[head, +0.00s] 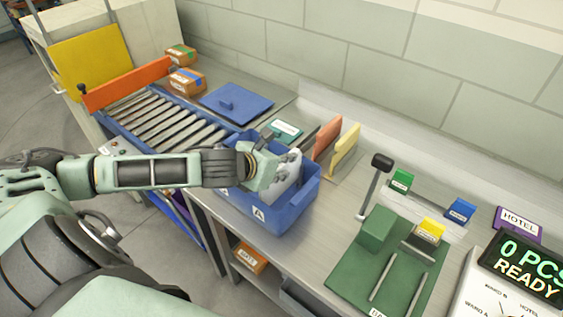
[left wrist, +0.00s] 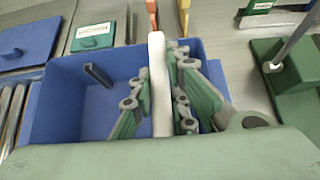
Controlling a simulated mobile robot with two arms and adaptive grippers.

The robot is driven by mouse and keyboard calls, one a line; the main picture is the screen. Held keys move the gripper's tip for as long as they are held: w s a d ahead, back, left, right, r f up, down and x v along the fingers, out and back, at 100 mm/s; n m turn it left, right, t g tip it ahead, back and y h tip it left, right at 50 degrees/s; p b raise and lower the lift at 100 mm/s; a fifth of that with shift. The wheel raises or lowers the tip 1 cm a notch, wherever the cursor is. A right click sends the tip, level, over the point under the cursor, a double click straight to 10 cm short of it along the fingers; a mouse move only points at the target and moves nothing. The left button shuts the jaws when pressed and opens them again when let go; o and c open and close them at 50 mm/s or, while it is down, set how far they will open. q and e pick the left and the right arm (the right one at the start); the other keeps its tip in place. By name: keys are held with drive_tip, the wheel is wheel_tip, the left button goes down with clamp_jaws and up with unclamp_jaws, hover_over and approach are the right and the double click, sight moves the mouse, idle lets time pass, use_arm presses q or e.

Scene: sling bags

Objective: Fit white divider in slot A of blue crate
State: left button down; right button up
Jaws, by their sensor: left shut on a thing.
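The blue crate (head: 292,214) stands on the bench at the end of the roller conveyor, with a label "A" on its front wall. It fills much of the left wrist view (left wrist: 60,108). The white divider (head: 287,180) is upright inside the crate's outline. My left gripper (head: 280,163) is shut on it, with a finger on each side of it in the left wrist view (left wrist: 158,75). A dark slot rib (left wrist: 97,75) shows on the crate's inside to the left. The divider's lower edge is hidden, so I cannot tell if it sits in a slot. My right gripper is not in view.
An orange divider (head: 326,138) and a yellow divider (head: 345,150) stand behind the crate. A blue lid (head: 236,103) lies at the back left. A green fixture (head: 385,260) with a lever stands at the right. Bare bench lies between crate and fixture.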

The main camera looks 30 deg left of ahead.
use_arm(q)
drive_tip(key=b, duration=0.3)
hover_over(281, 193)
drive_tip(key=shift+w+a+f, duration=0.1)
drive_tip(key=shift+w+f, duration=0.1)
drive_tip(key=shift+f, duration=0.95)
drive_tip(key=shift+w+a+f, duration=0.1)
drive_tip(key=shift+w+f, duration=0.05)
drive_tip(key=shift+f, duration=1)
drive_tip(key=c, duration=1.6)
unclamp_jaws()
drive_tip(key=shift+v, duration=6.05)
drive_tip(key=shift+d, duration=0.1)
